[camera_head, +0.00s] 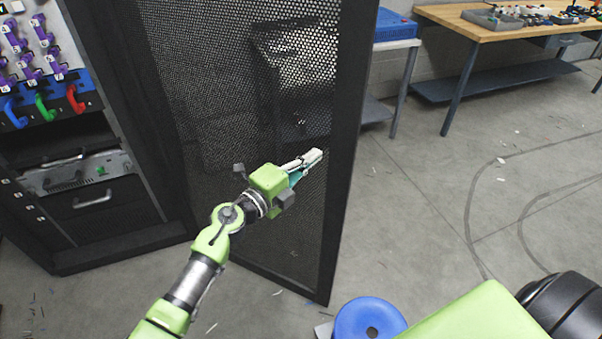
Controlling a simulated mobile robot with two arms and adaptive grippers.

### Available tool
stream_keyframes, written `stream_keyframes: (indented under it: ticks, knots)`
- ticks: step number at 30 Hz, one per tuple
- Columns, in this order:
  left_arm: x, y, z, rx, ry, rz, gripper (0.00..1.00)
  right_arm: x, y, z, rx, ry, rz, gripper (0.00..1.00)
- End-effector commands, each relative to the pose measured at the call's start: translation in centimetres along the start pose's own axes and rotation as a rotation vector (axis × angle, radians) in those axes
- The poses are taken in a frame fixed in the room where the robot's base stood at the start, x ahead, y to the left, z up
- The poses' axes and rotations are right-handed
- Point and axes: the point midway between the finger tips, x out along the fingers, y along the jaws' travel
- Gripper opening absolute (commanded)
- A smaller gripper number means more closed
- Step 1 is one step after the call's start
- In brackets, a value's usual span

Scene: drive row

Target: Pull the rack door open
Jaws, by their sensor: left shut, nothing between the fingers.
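The rack door (215,110) is a tall black perforated mesh panel with a solid black frame. It stands swung out from the rack (150,235), whose open front shows at the left. My left gripper (314,157) is in front of the door's mesh, near its free right edge. Its fingers are shut with nothing between them and point right, toward that edge. I cannot tell whether they touch the door. No door handle is clear to me. My right gripper is not in view.
Inside the rack are purple numbered handles (40,30), coloured cable loops (42,108) and a drawer unit (95,195). A wooden workbench (470,18) stands at the back right. A blue round object (368,320) is at the bottom. Grey floor (420,200) lies open at the right.

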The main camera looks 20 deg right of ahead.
Motion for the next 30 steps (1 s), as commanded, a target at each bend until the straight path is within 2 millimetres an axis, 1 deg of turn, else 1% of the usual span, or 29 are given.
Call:
stream_keyframes:
  ticks: [1, 4, 9, 11, 17, 30]
  knots:
    - [0.7, 0.2, 0.1, 0.0, 0.001, -0.002, 0.0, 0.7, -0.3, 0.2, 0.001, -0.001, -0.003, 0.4]
    - [1.7, 0.2, 0.3, -0.001, 0.001, -0.001, 0.0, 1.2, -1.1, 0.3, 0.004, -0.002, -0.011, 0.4]
    - [2.8, 0.1, 0.6, -0.001, 0.001, -0.001, 0.0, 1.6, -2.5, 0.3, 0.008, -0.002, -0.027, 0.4]
    - [3.0, 0.0, 0.6, -0.002, 0.001, -0.001, 0.0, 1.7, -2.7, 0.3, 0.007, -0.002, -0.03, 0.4]
    - [3.2, -0.1, 0.7, -0.001, 0.001, -0.001, 0.0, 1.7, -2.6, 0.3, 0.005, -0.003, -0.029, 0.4]
    - [3.0, -0.1, 0.9, -0.001, 0.0, 0.0, 0.0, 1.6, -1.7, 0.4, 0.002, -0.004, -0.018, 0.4]
